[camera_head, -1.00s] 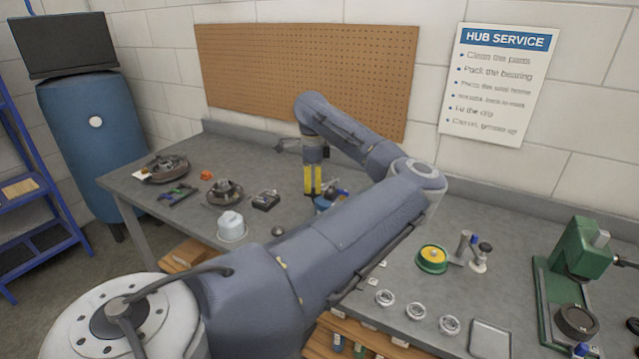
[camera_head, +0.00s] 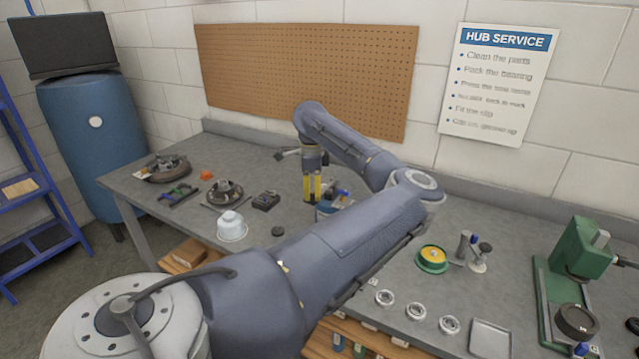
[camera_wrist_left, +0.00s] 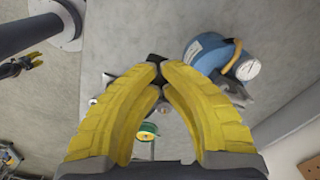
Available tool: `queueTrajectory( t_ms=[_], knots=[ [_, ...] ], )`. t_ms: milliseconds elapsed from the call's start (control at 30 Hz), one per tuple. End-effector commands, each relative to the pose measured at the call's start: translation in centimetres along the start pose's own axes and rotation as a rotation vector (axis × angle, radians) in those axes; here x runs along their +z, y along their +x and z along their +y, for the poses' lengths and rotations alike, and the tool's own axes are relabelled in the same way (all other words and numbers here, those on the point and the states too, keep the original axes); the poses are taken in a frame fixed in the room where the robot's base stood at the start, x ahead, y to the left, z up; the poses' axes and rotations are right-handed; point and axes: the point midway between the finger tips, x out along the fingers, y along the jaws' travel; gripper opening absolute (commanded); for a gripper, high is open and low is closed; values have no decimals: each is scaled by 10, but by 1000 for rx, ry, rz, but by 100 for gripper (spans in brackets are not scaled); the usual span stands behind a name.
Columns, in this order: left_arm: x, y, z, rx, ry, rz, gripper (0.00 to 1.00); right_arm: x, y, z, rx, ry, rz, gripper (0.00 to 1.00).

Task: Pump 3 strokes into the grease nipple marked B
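My left gripper (camera_head: 313,197) points down over the middle of the bench, its yellow fingers close together. In the left wrist view its fingertips (camera_wrist_left: 158,72) nearly meet at a small dark piece (camera_wrist_left: 156,59); I cannot tell whether they grip it. A blue device (camera_head: 330,204) with a yellow strap stands beside the fingers; the left wrist view shows it (camera_wrist_left: 207,50) with a white round face. Hub assemblies (camera_head: 224,192) (camera_head: 165,169) sit to the left. No nipple or letter B is legible. A small dark, yellow-tipped shape (camera_wrist_left: 22,65) at the wrist view's left edge may be my right gripper.
A white container (camera_head: 232,228), a black box (camera_head: 266,199) and a dark round piece (camera_head: 277,231) lie left of the gripper. A green and yellow spool (camera_head: 432,259), several metal rings (camera_head: 415,311) and a green press (camera_head: 580,250) are to the right. My forearm crosses the front.

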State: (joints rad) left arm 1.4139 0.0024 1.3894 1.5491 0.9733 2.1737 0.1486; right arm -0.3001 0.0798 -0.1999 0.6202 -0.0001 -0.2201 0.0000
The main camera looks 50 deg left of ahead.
Motion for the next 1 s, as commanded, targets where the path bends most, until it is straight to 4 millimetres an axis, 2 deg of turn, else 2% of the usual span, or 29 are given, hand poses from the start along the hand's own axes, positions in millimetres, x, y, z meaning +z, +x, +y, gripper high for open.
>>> queueTrajectory(
  t_ms=[267, 700, 1000],
  knots=[
    [0, 4, 0, 1, 0, -1, 0, 0, 0, 0, 0, 0, 0, 44],
    [1, 24, 1, 1, 0, 0, 0, 0, 0, 0, 0, 0, 0, 44],
    [1, 24, 1, 1, 0, 0, 0, 0, 0, 0, 0, 0, 0, 44]
  ],
)
